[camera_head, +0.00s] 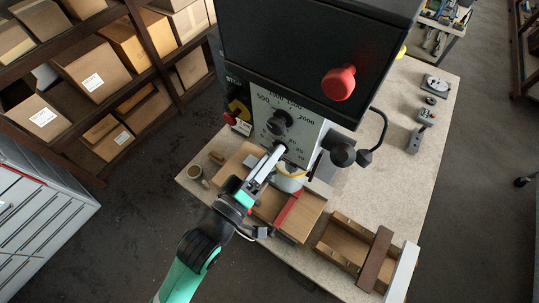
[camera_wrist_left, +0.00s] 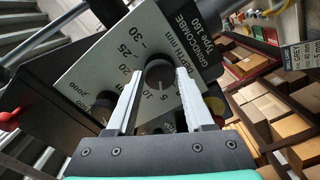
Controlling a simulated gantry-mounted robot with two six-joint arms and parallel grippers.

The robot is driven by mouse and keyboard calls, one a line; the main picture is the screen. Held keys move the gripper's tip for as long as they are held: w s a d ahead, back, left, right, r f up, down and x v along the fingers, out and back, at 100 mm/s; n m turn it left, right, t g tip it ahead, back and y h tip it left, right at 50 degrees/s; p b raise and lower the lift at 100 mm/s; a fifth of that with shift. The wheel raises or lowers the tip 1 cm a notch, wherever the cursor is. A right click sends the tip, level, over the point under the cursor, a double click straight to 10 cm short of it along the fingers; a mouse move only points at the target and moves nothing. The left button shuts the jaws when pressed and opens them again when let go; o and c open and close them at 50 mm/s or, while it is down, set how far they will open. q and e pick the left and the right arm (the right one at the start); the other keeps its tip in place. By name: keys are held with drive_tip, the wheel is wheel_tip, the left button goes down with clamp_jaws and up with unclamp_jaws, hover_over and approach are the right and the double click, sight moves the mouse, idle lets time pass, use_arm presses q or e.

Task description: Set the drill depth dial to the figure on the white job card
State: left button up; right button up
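My left gripper (camera_wrist_left: 160,76) is open, with one finger on each side of the dial; contact is not clear. In the head view my left gripper (camera_head: 279,150) is against the panel and hides the depth dial. A white card with a dark header (camera_wrist_left: 292,56) stands at the right in the wrist view; its figure is too small to read surely. My right gripper is out of view.
The speed knob (camera_head: 281,122) is just above my left gripper. A large red knob (camera_head: 340,83) juts from the drill head. Boxes fill shelves at left.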

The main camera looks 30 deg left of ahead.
use_arm(q)
drive_tip(key=shift+o, duration=1.4)
drive_tip(key=s+a, duration=0.1)
drive_tip(key=s, duration=1)
drive_tip(key=shift+s+a+p, duration=0.15)
drive_tip(key=shift+s+p, duration=0.15)
